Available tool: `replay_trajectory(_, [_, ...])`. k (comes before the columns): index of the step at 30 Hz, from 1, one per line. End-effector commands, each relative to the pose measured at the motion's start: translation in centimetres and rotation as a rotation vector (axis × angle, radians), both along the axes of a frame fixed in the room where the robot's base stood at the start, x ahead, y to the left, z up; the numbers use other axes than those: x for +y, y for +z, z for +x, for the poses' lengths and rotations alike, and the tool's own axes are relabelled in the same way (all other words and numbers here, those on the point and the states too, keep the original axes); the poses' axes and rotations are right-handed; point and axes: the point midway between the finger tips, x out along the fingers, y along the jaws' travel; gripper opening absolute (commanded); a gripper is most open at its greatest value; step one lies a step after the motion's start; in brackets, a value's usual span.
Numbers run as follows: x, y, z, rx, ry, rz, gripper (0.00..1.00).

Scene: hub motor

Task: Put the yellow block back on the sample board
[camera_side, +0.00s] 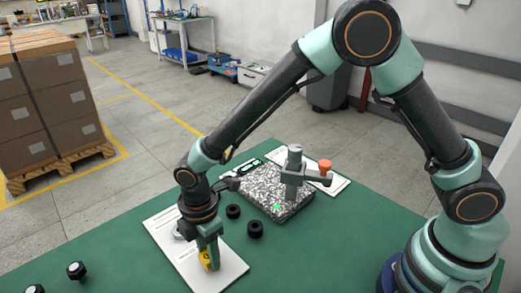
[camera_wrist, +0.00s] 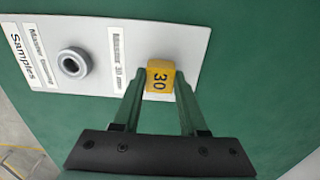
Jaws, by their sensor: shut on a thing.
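The yellow block (camera_wrist: 160,77), marked 30, is between the fingertips of my gripper (camera_wrist: 160,90), which is shut on it. In the side view the block (camera_side: 206,261) shows at the low end of my gripper (camera_side: 209,257), partly hidden by the fingers. The white sample board (camera_wrist: 190,40) lies on the green table under it, with printed labels. In the side view the board (camera_side: 232,271) reaches out on both sides of my gripper. The block is over or on the board; I cannot tell whether it touches.
A grey ring-shaped part (camera_wrist: 73,63) sits on the board. Black round parts (camera_side: 255,229) stand near a speckled stone plate (camera_side: 258,190) with a grey stand (camera_side: 294,175) and orange knob. Black-and-white parts (camera_side: 76,270) lie at the left. The table's front right is clear.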

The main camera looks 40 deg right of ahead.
Motion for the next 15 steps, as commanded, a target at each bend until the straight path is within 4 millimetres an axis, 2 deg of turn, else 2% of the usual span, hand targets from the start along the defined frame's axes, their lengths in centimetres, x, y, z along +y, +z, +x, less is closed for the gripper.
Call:
replay_trajectory(3, [0.01,-0.85,0.02,-0.001,0.000,0.000,0.00])
replay_trajectory(13, [0.03,-1.11,0.04,-0.001,0.000,0.001,0.00])
replay_trajectory(14, [0.02,-1.09,0.02,-0.001,0.000,0.001,0.53])
replay_trajectory(15, [0.02,-1.08,0.02,-0.001,0.000,0.001,0.69])
